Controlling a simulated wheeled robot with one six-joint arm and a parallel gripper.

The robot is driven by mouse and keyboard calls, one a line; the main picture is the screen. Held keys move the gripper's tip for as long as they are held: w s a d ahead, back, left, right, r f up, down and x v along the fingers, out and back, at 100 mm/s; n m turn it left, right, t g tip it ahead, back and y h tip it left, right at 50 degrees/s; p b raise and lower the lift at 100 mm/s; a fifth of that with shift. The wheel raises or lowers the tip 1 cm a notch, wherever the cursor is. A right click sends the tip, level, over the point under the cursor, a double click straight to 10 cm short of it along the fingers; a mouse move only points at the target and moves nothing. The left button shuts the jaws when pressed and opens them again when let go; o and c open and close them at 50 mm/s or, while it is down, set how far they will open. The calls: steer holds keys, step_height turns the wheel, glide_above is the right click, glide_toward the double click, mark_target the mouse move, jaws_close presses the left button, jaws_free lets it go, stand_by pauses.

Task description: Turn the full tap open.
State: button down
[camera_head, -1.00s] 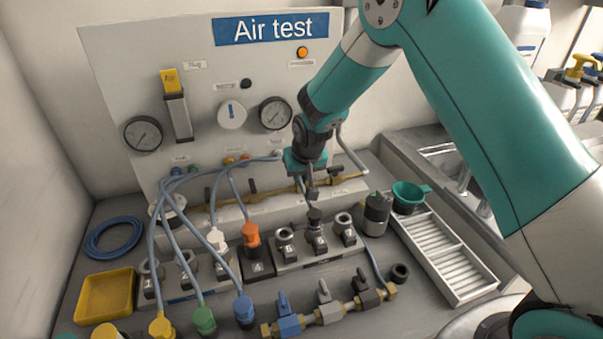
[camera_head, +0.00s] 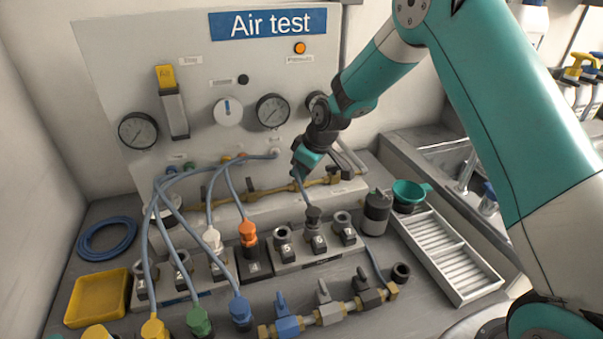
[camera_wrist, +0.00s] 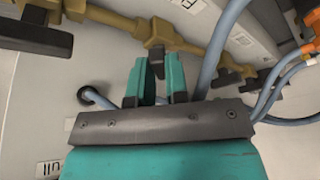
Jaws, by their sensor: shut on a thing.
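A brass pipe (camera_head: 270,190) with dark-handled taps runs along the foot of the white test panel. My gripper (camera_head: 298,178) reaches it from the upper right, tilted down and to the left. In the wrist view, the teal fingers of my gripper (camera_wrist: 158,82) are shut on the dark lever of a tap (camera_wrist: 157,58), just below its brass body (camera_wrist: 160,32). A second dark handle (camera_wrist: 36,36) is at the left in that view. The labels there are upside down and partly cut off, so I cannot confirm which tap is held.
Blue hoses (camera_head: 185,185) loop left of my gripper. A row of grey sockets (camera_head: 315,243) and a blue-handled valve manifold (camera_head: 288,326) lie in front. A white slatted tray (camera_head: 445,262) and green funnel (camera_head: 408,193) stand to the right.

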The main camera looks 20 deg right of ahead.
steer(key=n, duration=0.1)
steer(key=n+g, duration=0.1)
steer(key=n, duration=0.1)
steer(key=n+y+b, duration=0.1)
steer(key=shift+w+d+n, duration=0.15)
steer(key=shift+w+n, duration=0.1)
steer(key=shift+n, duration=0.15)
steer(key=n+g+b, duration=0.1)
steer(key=n+g, duration=0.1)
steer(key=n, duration=0.2)
steer(key=shift+w, duration=0.15)
steer(key=shift+n, duration=0.3)
steer(key=c, duration=1.1)
jaws_free()
steer(key=v, duration=0.6)
steer(key=p+v, duration=0.1)
steer(key=v, duration=1)
steer(key=shift+w+d+r+p, duration=0.15)
steer(key=shift+w+d+p, duration=0.05)
steer(key=shift+d+p, duration=0.15)
